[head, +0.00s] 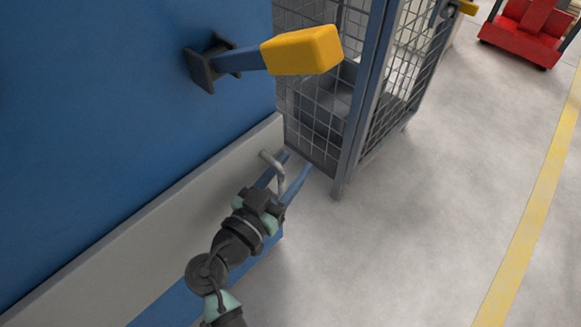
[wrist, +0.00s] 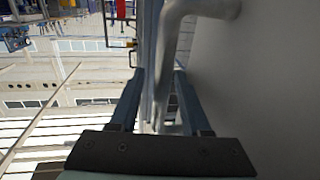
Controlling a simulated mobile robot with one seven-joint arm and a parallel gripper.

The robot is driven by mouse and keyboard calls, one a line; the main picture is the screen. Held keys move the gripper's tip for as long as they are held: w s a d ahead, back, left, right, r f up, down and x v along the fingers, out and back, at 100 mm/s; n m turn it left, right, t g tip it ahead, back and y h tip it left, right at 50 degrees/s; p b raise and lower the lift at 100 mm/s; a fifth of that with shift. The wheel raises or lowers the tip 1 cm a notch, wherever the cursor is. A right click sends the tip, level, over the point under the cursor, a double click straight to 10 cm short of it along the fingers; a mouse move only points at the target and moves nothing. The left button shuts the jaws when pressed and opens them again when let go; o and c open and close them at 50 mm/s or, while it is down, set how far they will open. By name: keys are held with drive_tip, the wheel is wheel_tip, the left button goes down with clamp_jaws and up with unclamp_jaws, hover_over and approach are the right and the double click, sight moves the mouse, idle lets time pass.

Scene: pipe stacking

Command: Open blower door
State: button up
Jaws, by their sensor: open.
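A large blue panel (head: 120,130) with a pale grey lower band (head: 150,232) fills the left of the head view; I take it for the blower door. A bent grey metal handle (head: 278,172) sticks out at the right end of the band. My gripper (head: 298,160) is open at the handle, with one blue finger on each side of it. In the wrist view, the handle (wrist: 170,45) runs down between the open fingers of my gripper (wrist: 160,72). I cannot tell whether either finger touches it.
A yellow-ended lever (head: 303,51) sticks out from the blue panel above my gripper. A wire mesh cage (head: 325,120) with a blue post stands just beyond the handle. A red cart (head: 525,35) is at the far right. The grey floor (head: 420,220) to the right is clear.

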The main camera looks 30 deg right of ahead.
clamp_jaws()
idle(1.3)
